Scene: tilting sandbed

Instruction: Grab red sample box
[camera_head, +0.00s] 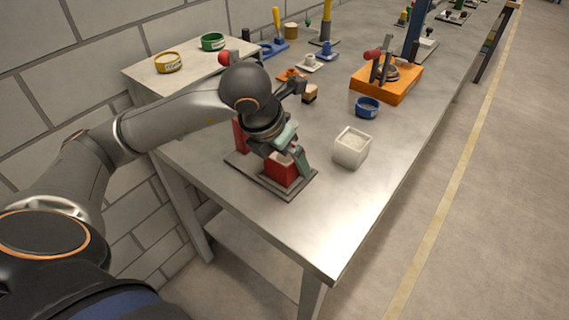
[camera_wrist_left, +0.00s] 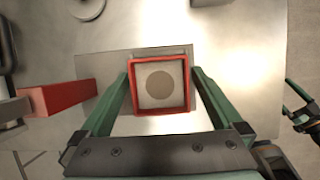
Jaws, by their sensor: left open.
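The red sample box (camera_head: 281,173) is an open-topped red box near the front of the metal table, on a flat grey plate (camera_head: 262,182). In the left wrist view the box (camera_wrist_left: 162,111) shows its red rim and a pale inside with a grey-brown disc. My left gripper (camera_head: 290,156) is over the box from above. Its green fingers (camera_wrist_left: 161,80) are open, one on each side of the box, very close to its walls; I cannot tell whether they touch. A dark part with green fingers, seemingly my right gripper (camera_wrist_left: 300,112), shows at the wrist view's right edge.
A red block (camera_head: 240,135) stands behind the box. A white box (camera_head: 352,148) stands just to the right. A blue bowl (camera_head: 367,107) and an orange stand (camera_head: 388,83) are farther back. The table's front right corner is clear.

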